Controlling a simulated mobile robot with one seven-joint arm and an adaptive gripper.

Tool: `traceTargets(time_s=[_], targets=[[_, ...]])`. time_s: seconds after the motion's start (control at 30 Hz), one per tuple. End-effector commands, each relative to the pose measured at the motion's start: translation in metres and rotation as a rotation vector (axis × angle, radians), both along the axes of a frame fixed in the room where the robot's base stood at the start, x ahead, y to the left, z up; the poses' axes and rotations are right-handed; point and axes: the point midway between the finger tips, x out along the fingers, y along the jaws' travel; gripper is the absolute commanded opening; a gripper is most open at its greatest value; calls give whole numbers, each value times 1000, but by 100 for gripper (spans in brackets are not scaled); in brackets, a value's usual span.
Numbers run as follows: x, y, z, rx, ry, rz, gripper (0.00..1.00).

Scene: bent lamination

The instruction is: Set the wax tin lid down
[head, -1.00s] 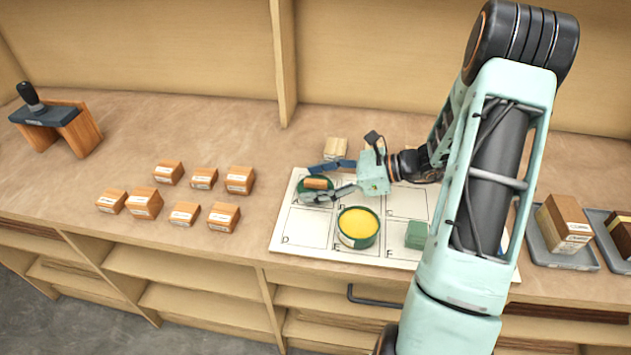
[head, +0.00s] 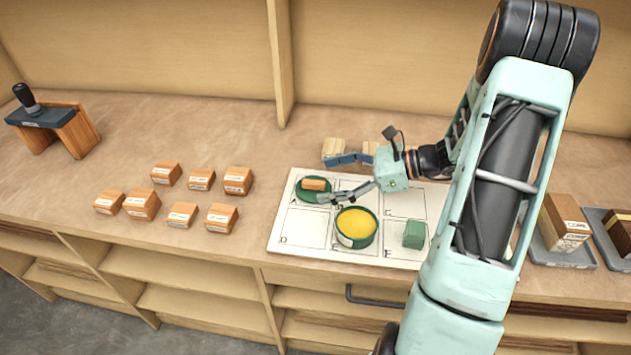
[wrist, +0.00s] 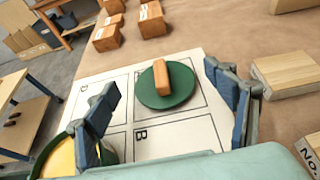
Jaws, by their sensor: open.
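The wax tin lid is a green disc with a wooden block handle. It lies flat in square A of the white lettered board (head: 305,232), and the lid (head: 313,194) also shows in the wrist view (wrist: 178,92). My gripper (head: 336,176) is open, its fingers apart and clear of the lid, to the right of it in the head view. In the wrist view the spread fingers (wrist: 165,105) leave the lid beyond their tips, with bare board between. The open green tin with yellow wax (head: 356,226) stands in the lower middle square, its edge partly hidden by a finger in the wrist view.
A green block (head: 414,234) stands on the board right of the tin. Pale wood blocks (head: 333,147) lie behind my gripper. Several labelled wooden blocks (head: 183,214) stand left of the board. Grey trays (head: 566,255) with blocks lie at right. Bare counter separates board and blocks.

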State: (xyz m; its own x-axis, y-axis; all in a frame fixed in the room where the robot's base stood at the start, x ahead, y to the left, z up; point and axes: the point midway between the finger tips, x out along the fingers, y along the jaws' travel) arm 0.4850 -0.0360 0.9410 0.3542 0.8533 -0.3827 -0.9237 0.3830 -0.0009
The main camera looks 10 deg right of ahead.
Motion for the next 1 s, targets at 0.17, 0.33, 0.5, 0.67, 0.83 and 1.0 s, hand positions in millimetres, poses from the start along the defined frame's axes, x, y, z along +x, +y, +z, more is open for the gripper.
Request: traceTargets(time_s=[0.17,0.33,0.5,0.67,0.83,1.0], targets=[[-13,-35,14,-3,-2,-3,78],[-23,-56,25,-1,-2,-1,78],[-27,-66,29,0,0,1,78],[-28,-66,30,0,0,1,78],[-28,-66,30,0,0,1,78],[-28,-66,30,-5,-1,3,78]])
